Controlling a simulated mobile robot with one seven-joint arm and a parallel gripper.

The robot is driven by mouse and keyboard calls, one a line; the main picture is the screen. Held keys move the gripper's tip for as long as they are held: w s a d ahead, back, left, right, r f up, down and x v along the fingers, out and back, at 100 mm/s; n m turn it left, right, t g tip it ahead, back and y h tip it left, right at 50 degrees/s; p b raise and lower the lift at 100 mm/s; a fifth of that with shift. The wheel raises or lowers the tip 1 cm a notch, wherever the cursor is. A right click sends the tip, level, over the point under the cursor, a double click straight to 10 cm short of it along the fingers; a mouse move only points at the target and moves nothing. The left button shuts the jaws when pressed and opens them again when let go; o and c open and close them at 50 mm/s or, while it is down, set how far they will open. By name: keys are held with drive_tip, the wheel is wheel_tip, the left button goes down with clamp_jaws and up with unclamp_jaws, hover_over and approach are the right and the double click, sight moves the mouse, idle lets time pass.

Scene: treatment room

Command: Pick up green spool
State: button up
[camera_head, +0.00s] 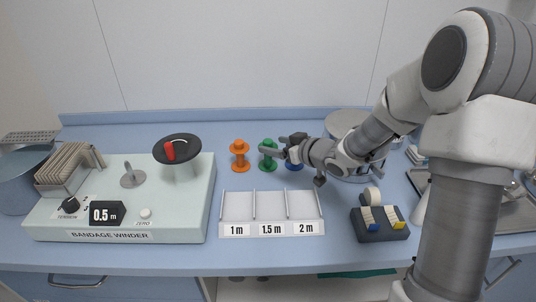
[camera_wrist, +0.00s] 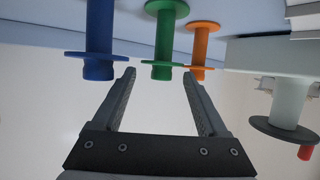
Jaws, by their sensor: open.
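The green spool (camera_head: 268,160) stands upright on the blue counter, between an orange spool (camera_head: 239,155) on its left and a blue spool (camera_head: 293,166) on its right. My gripper (camera_head: 273,147) reaches in from the right, close to the green spool, and partly hides the blue one. In the wrist view the picture is upside down, with the green spool (camera_wrist: 165,45) just beyond my open fingers (camera_wrist: 159,75). The orange spool (camera_wrist: 201,45) lies behind the right fingertip, and the blue spool (camera_wrist: 99,40) is left of the fingers. Nothing is between the fingers.
A three-compartment tray (camera_head: 271,228), labelled 1 m, 1.5 m and 2 m, is empty in front of the spools. The bandage winder (camera_head: 180,222) stands at left.

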sight(271, 144)
drive_tip(key=x, duration=0.3)
drive_tip(key=shift+w+a+f, duration=0.2)
drive_tip(key=shift+a+f, duration=0.05)
drive_tip(key=shift+a, duration=0.05)
drive_tip(key=c, duration=1)
drive_tip(key=shift+o, duration=0.2)
drive_tip(key=shift+r, duration=0.1)
